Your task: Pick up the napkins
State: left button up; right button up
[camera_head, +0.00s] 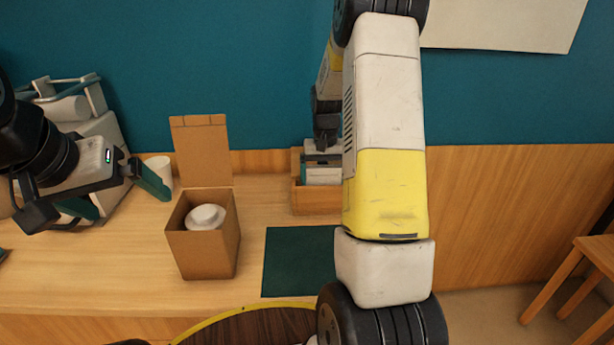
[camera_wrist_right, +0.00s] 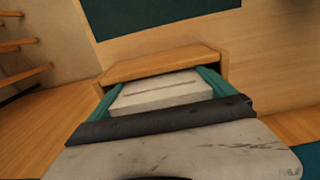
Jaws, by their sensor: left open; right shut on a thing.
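The white napkins (camera_head: 322,176) are a stack in a small wooden box (camera_head: 316,205) at the back of the counter, partly hidden by my right arm. My right gripper (camera_head: 322,160) reaches down into the box from above. In the right wrist view its two green fingers press on either side of the napkin stack (camera_wrist_right: 165,92), just inside the box rim (camera_wrist_right: 155,66). The gripper is shut on the napkins. My left gripper (camera_head: 115,194) is open and empty at the left, its green fingers wide apart.
A white cup (camera_head: 160,170) stands by my left gripper. A dark green mat (camera_head: 298,262) lies bare in front of the wooden box. A wooden stool (camera_head: 590,262) is at the right.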

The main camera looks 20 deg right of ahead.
jog(key=shift+r, duration=0.1)
notch_tip(320, 180, up, 31)
dwell(1.7)
jog(key=shift+s, duration=0.1)
dwell(0.3)
